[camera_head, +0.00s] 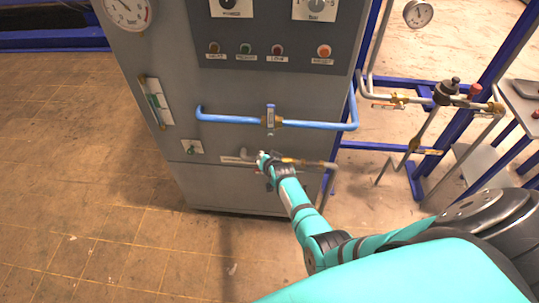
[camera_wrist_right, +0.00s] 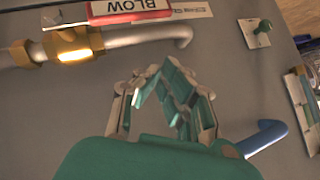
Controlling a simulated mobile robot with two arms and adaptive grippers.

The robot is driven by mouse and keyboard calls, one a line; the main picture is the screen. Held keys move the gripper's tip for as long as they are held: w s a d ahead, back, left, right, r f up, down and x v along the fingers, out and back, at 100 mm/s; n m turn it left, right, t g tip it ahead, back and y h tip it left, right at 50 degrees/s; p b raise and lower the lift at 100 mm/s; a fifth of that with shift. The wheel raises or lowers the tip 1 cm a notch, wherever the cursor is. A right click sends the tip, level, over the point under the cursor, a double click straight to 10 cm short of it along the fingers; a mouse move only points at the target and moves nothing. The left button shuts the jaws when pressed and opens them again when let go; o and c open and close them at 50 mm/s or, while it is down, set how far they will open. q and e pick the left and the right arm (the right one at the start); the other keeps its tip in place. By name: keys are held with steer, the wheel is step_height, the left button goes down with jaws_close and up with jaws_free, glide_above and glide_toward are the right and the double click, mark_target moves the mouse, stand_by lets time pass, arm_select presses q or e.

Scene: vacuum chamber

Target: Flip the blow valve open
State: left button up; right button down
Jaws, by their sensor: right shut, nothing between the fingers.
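The blow valve sits on a grey pipe low on the grey cabinet's front. In the right wrist view its brass body (camera_wrist_right: 72,42) is at the upper left. Its red handle (camera_wrist_right: 128,10), marked BLOW, runs roughly along the pipe at the top edge, partly cut off. In the head view brass of this valve line (camera_head: 290,161) shows just beside my right gripper (camera_head: 262,157), and the handle cannot be made out. In the right wrist view my right gripper (camera_wrist_right: 160,68) is shut and empty, its fingertips below the pipe in the picture, apart from the handle. My left gripper is not in view.
A blue pipe (camera_head: 230,119) with a blue-handled valve (camera_head: 270,117) crosses the cabinet (camera_head: 230,90) above the gripper. A green knob (camera_head: 192,148) is to the left. A pipe rack with brass fittings (camera_head: 415,100) stands at right. The floor at left is clear.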

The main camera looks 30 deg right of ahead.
steer(key=s+a+r+p, duration=0.4)
steer(key=s+r+p, duration=0.2)
steer(key=p, duration=0.1)
steer(key=shift+r, duration=0.2)
stand_by(0.3)
